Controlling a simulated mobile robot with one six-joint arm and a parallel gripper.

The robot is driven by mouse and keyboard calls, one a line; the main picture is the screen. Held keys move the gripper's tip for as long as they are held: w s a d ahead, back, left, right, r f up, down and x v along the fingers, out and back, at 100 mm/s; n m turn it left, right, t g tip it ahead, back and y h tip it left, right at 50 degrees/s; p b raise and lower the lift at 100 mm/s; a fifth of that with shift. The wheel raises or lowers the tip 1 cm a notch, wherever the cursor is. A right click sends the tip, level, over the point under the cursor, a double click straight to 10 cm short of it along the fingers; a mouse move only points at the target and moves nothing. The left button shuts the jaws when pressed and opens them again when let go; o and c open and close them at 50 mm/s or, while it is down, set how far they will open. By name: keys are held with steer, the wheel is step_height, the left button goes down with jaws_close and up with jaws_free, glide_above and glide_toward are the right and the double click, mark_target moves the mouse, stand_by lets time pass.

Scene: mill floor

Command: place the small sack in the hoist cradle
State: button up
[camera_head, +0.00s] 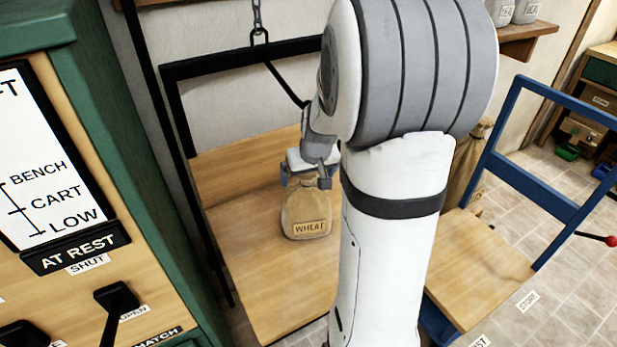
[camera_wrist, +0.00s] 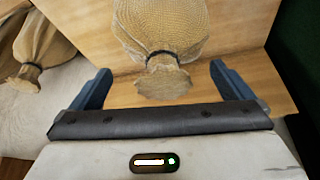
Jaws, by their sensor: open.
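The small tan sack (camera_head: 306,212), labelled WHEAT, stands upright on the wooden floor of the hoist cradle (camera_head: 270,295). The cradle has a black frame and hangs from a chain. In the wrist view the sack (camera_wrist: 162,30) shows its tied neck and flared top in front of the palm. My gripper (camera_head: 305,180) is just above the sack. Its blue fingers (camera_wrist: 160,72) are open, one on each side of the neck, with a visible gap on both sides. My arm hides the right part of the cradle.
A green cabinet (camera_head: 60,30) with levers and a board reading AT REST and SHUT stands at the left. A blue-framed cart (camera_head: 470,265) is at the right. Another sack (camera_head: 463,165) shows partly behind my arm, and in the wrist view (camera_wrist: 45,45).

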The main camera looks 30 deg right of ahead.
steer(key=v, duration=0.9)
steer(key=s+a+f+n+g, duration=0.1)
steer(key=s+a+g, duration=0.1)
steer(key=s+a, duration=1.2)
steer(key=shift+s+f+n+y, duration=0.3)
steer(key=shift+s+n, duration=0.1)
steer(key=shift+s, duration=0.6)
steer(key=shift+a, duration=0.1)
